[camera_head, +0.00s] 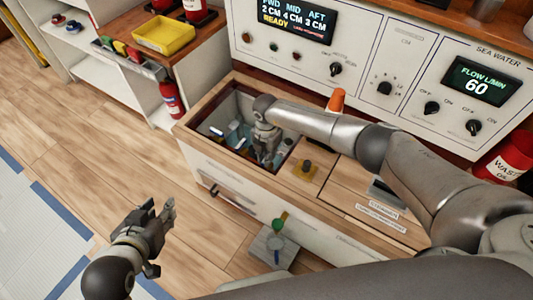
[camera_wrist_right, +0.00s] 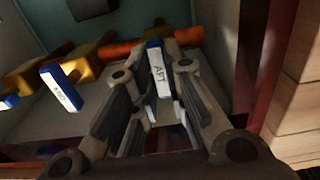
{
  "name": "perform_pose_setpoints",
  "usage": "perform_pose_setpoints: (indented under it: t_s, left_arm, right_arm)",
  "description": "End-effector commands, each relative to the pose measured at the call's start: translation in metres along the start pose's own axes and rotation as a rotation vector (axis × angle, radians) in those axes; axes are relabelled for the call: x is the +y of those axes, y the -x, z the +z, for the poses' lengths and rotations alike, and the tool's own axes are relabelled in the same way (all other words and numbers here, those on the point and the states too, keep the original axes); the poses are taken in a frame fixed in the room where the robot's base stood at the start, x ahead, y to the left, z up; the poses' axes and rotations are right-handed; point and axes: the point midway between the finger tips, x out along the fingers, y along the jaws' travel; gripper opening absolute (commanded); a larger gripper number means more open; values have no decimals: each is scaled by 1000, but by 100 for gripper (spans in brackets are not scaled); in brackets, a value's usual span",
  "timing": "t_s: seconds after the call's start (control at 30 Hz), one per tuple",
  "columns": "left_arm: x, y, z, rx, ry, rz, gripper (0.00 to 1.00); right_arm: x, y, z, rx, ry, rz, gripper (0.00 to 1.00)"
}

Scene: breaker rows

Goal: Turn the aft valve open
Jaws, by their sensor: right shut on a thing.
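The aft valve handle (camera_wrist_right: 158,70), a blue lever with a white AFT label, stands between the fingers of my right gripper (camera_wrist_right: 160,110) in the right wrist view. The gripper is shut on it. The lever lies crosswise to the orange pipe (camera_wrist_right: 118,50) behind it. In the head view my right gripper (camera_head: 262,152) is down inside the open bilge hatch and hides the aft valve there. My left gripper (camera_head: 157,207) is open and empty above the floor at lower left.
A second labelled blue-and-white lever (camera_wrist_right: 62,88) and brass valve bodies (camera_wrist_right: 95,55) are left of my right gripper. The hatch's wooden rim (camera_head: 200,145) surrounds the opening. A control panel (camera_head: 355,55) with a READY display stands behind. A yellow tray (camera_head: 163,35) sits at upper left.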

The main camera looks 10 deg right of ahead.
Motion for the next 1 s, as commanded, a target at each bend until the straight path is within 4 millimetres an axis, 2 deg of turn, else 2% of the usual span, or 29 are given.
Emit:
perform_pose_setpoints:
  t_s: [0.47, 0.5, 0.63, 1.0]
  left_arm:
    - [-1, 1, 5, -21, 0, -2, 33]
    - [-1, 1, 5, -21, 0, -2, 33]
    - [-1, 1, 5, -21, 0, -2, 33]
    - [0, 1, 3, -17, 0, 0, 33]
  right_arm:
    - [0, 0, 0, 0, -12, 1, 0]
    - [0, 0, 0, 0, -12, 1, 16]
    - [0, 0, 0, 0, -11, 1, 33]
    - [0, 2, 0, 0, -9, 1, 34]
